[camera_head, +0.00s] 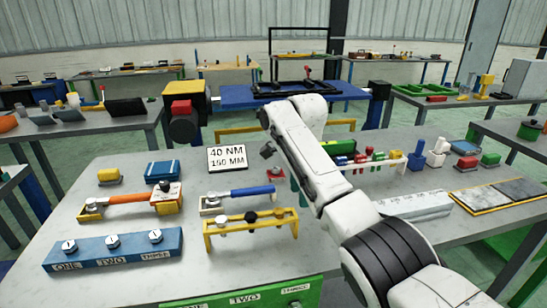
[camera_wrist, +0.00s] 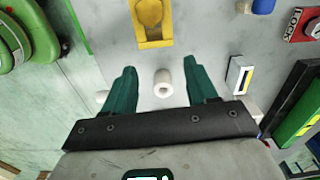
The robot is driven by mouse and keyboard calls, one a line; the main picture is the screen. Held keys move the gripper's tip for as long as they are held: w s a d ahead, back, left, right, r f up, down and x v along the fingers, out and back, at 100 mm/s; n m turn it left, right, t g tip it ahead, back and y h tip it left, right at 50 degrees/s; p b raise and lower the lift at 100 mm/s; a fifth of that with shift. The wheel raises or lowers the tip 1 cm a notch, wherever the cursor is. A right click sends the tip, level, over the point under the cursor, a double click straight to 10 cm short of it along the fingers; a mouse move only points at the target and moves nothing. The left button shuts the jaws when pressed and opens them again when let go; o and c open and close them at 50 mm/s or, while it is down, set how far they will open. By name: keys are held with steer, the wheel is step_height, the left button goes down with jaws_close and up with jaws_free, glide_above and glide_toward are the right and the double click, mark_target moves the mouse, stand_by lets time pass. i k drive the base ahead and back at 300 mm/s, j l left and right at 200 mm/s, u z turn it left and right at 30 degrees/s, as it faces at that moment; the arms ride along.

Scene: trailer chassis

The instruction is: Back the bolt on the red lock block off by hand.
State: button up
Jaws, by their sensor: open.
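My gripper (camera_wrist: 160,75) is open in the wrist view, its two green fingers apart. A white round post (camera_wrist: 163,84) shows between the fingers; I cannot tell if it is level with the tips. In the head view my arm hides most of my gripper. A small red piece (camera_head: 279,173) shows just left of the arm there.
A yellow bracket (camera_wrist: 152,25) lies ahead of the fingers. On the grey bench are a blue-handled tool (camera_head: 250,191), an orange-handled tool (camera_head: 131,198), a yellow stand (camera_head: 252,226) and a blue bolt strip (camera_head: 118,258). A sign (camera_head: 228,158) reads 40 NM, 150 MM.

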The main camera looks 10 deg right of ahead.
mark_target(275, 170)
steer(key=i, duration=0.9)
